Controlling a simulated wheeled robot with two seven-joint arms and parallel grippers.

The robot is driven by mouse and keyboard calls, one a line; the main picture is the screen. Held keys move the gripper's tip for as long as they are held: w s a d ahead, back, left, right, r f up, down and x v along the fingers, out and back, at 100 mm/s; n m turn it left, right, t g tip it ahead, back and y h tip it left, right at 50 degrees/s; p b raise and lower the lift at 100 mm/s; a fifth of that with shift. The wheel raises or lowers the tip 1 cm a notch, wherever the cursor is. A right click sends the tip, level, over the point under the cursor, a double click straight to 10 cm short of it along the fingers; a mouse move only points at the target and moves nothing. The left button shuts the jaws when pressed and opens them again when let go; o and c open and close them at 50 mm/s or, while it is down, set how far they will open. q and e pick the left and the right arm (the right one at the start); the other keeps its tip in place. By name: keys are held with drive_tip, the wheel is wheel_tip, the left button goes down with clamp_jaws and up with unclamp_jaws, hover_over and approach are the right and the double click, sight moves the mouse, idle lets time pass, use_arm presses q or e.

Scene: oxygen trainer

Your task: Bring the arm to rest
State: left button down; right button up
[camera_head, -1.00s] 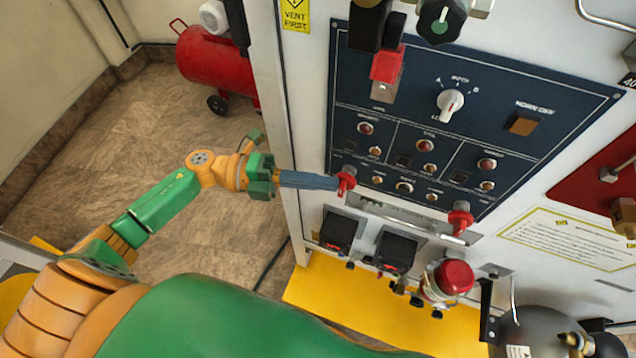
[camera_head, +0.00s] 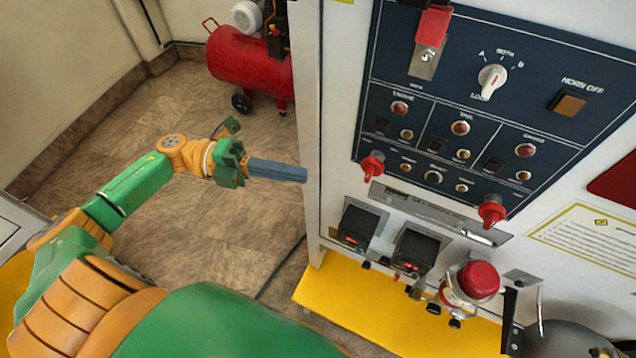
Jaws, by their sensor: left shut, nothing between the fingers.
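My left arm comes in from the left, green and orange. Its gripper (camera_head: 300,173) points right with its blue-grey fingers closed together and nothing between them. The left red lever (camera_head: 372,166) sits at the lower left of the dark blue panel (camera_head: 432,92). A second red lever (camera_head: 491,210) sits at its lower right. My right gripper is not in view.
A white cabinet (camera_head: 335,100) carries the panel. Below it are two black switch boxes (camera_head: 357,226), a red button (camera_head: 479,280) and a yellow platform (camera_head: 370,298). A red compressor tank (camera_head: 250,62) stands behind on the tiled floor (camera_head: 215,225). Open floor surrounds my left forearm.

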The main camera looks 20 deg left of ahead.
use_arm(q)
drive_tip(key=shift+s+a+r, duration=0.1)
drive_tip(key=shift+s+a, duration=0.15)
drive_tip(key=shift+a, duration=0.25)
drive_tip(key=shift+s+a+r, duration=0.1)
drive_tip(key=shift+s+a, duration=0.15)
drive_tip(key=shift+a, duration=0.2)
drive_tip(key=shift+f, duration=0.1)
